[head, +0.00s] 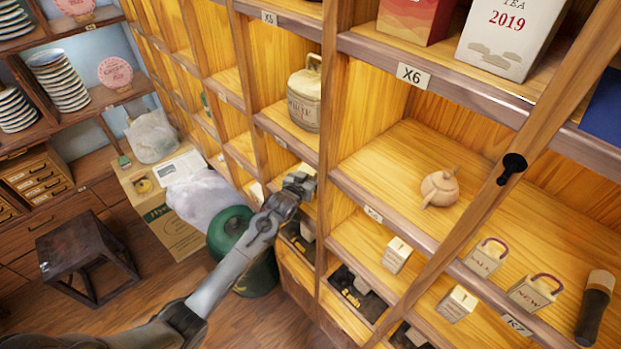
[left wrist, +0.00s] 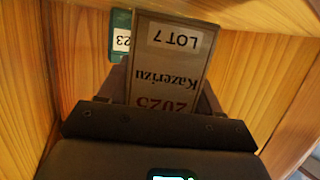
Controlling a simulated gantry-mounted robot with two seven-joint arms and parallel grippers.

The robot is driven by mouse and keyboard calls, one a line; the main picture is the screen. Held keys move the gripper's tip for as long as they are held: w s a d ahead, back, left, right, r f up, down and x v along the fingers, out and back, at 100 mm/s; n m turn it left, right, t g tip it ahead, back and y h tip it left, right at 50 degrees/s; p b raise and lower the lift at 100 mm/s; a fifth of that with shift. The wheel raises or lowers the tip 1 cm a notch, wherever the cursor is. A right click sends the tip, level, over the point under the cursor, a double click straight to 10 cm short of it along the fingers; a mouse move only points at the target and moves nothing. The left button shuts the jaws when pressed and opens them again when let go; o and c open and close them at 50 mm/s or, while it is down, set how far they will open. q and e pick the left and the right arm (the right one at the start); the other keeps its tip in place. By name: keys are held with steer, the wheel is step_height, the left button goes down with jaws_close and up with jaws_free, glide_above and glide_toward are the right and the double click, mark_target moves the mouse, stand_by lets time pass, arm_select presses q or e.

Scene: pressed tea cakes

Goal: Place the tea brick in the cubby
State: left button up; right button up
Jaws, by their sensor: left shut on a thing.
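My left gripper (head: 300,184) reaches into a low cubby of the wooden shelf wall in the head view; the cubby's inside is largely hidden there. In the left wrist view the gripper is shut on the tea brick (left wrist: 168,65), a brown-grey block with upside-down print "LOT7", "Kazerizu" and "2025". The brick stands out ahead of the dark gripper body, between the cubby's wooden side walls (left wrist: 75,60). A green box with a "23" label (left wrist: 121,40) sits just behind and left of the brick; I cannot tell if they touch. My right gripper is not in view.
Wooden dividers (head: 330,110) stand close around the left gripper. A "White Tea" canister (head: 305,97) is in the cubby above. A green canister (head: 240,235) stands below the arm.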

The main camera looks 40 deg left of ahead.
arm_select(q)
steer(key=shift+f, duration=0.65)
steer(key=shift+f, duration=0.1)
steer(key=o, duration=1.1)
steer(key=shift+f, duration=0.1)
steer(key=shift+o, duration=0.2)
steer(key=shift+s+d+r, duration=0.15)
steer(key=shift+s+r, duration=0.15)
steer(key=shift+s, duration=0.15)
steer(key=v, duration=1.1)
steer(key=shift+b, duration=0.3)
